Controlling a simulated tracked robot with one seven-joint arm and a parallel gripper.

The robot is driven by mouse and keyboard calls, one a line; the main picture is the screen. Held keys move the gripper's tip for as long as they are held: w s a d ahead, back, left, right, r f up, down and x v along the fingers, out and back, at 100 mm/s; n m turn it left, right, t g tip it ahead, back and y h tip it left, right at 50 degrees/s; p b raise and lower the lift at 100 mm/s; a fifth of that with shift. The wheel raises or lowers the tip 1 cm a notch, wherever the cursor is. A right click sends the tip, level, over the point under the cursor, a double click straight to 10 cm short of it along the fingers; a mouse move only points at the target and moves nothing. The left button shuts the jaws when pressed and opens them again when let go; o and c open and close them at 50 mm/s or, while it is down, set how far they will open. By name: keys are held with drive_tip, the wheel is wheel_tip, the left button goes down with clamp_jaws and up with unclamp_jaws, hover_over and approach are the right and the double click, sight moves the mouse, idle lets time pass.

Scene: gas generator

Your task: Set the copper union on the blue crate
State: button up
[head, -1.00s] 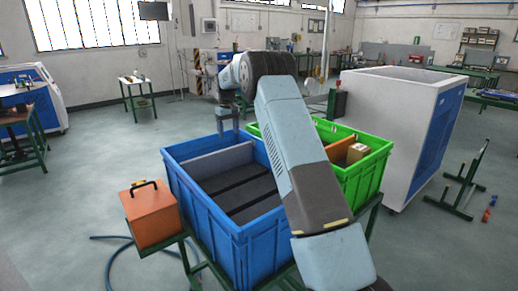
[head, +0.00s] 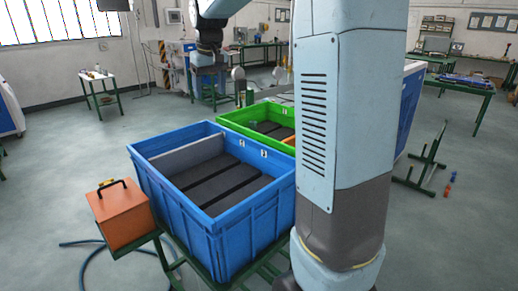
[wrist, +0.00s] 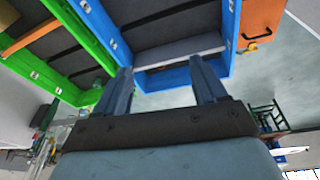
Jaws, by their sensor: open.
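The blue crate (head: 250,230) stands open on a green stand in the middle of the head view, with a dark slatted floor and a grey panel along its far left side. Its rim (wrist: 185,74) also shows beyond my fingertips in the wrist view. My gripper (wrist: 160,66) is open, with nothing visible between its two fingers. In the head view my wrist hangs beyond the crates, up and behind the blue crate. I cannot make out the copper union in either current view.
The green crate (head: 235,115) adjoins the blue crate's far side, partly behind my arm. An orange box (head: 122,213) with a black handle sits left of the blue crate. A blue hose (head: 92,243) lies on the floor. Open floor lies to the left.

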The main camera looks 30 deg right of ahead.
drive_tip(key=s+f+m+t, duration=0.1)
drive_tip(key=s+f, duration=0.2)
drive_tip(key=s, duration=1.3)
drive_tip(key=s+f+t, duration=0.1)
drive_tip(key=s+f, duration=0.2)
drive_tip(key=s, duration=1.3)
drive_tip(key=shift+m+t, duration=0.4)
